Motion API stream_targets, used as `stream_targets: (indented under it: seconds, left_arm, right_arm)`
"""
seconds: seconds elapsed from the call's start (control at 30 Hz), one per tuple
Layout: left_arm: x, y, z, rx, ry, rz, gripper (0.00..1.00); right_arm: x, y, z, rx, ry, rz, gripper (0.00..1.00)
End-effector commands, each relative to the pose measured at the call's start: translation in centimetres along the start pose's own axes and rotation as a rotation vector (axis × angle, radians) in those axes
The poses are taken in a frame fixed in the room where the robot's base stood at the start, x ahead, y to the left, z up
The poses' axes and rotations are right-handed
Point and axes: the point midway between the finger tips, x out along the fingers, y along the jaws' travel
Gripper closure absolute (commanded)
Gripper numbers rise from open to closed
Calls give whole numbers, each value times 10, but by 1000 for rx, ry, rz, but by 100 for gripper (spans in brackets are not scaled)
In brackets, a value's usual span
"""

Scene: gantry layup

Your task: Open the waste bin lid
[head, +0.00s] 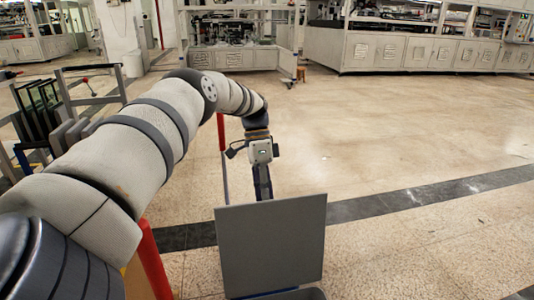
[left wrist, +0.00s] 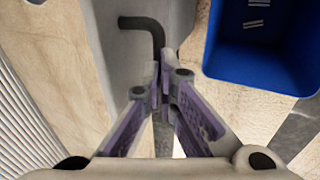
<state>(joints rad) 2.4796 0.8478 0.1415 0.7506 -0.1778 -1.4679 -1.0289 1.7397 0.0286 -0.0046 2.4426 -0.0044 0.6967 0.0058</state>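A flat grey panel, seemingly the waste bin lid (head: 270,245), stands nearly upright at bottom centre of the head view. A dark rim shows at its lower edge; the rest of the bin is out of frame. My left gripper (head: 263,185) reaches down behind the panel, which hides its fingertips there. In the left wrist view, the grey lid surface (left wrist: 120,60) carries a dark bent handle (left wrist: 143,23). My left gripper's fingers (left wrist: 159,82) are close together, with the handle's end running between them. They appear shut on it. My right gripper is in neither view.
A blue bin (left wrist: 255,45) is close beside the fingers in the left wrist view. A rack (head: 45,110) of dark panels stands at the left. Pale machine cabinets (head: 430,52) line the back. The tiled floor (head: 400,140) at centre right is clear.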

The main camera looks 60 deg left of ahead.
Motion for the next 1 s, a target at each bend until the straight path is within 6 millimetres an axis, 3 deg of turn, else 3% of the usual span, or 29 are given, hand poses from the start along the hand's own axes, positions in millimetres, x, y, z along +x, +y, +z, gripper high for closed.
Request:
stream_targets:
  seconds: [0.03, 0.33, 0.37, 0.47, 0.57, 0.63, 0.7, 1.0]
  left_arm:
    - [33, -2, 10, -15, -37, 28, 100]
    - [33, -2, 10, -10, -37, 28, 100]
    - [33, -2, 10, -10, -37, 28, 97]
    - [33, -2, 9, -8, -36, 28, 74]
    - [33, -2, 9, -9, -37, 27, 70]
    - [32, -2, 10, -9, -38, 27, 55]
    - [31, -2, 10, -10, -38, 26, 49]
    - [28, -1, 9, -8, -37, 22, 60]
  right_arm:
    - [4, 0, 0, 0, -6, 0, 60]
    - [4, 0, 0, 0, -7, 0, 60]
    - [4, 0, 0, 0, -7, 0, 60]
    - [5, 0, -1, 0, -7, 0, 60]
    - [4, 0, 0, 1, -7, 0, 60]
    - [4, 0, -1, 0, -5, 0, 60]
    - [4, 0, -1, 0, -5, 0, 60]
    - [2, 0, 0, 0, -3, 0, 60]
